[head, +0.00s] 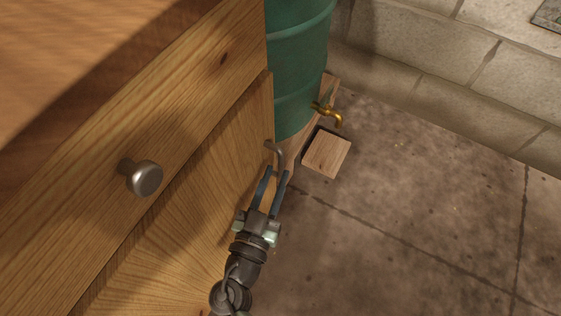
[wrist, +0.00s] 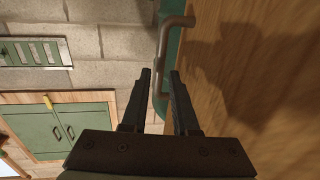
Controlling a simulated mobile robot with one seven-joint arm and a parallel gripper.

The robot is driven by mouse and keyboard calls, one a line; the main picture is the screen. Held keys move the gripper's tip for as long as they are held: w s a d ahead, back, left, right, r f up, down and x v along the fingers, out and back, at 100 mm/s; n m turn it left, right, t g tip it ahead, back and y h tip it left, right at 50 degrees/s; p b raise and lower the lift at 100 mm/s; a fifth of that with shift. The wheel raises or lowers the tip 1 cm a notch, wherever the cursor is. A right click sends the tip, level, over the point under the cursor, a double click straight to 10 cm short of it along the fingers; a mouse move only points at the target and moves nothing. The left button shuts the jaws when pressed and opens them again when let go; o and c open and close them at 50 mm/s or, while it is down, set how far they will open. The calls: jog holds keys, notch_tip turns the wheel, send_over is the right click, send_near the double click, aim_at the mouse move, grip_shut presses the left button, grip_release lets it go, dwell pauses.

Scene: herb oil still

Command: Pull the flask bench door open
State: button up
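The flask bench door (head: 190,225) is the lower wooden front panel in the head view, and it looks shut. Its grey metal bar handle (head: 274,149) is near the door's far edge. My gripper (head: 276,172) is open, with its fingertips close to the handle. In the wrist view, the handle (wrist: 166,50) lies ahead of my gripper (wrist: 160,73), and its bar lines up with the gap between the two fingers. Whether the bar is between the fingertips or just beyond them is hard to tell. No contact is clear. The door surface (wrist: 250,60) fills the right side there.
A drawer with a round knob (head: 143,177) is above the door. A green barrel (head: 295,65) with a brass tap (head: 328,113) stands beyond the bench, near a wooden block (head: 327,153). Open stone floor (head: 420,220) lies right. A green cabinet (wrist: 60,130) shows in the wrist view.

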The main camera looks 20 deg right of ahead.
aim_at(279, 165)
jog(key=shift+x, duration=2.2)
jog(key=shift+c, duration=0.3)
grip_shut()
jog(key=shift+a, duration=0.1)
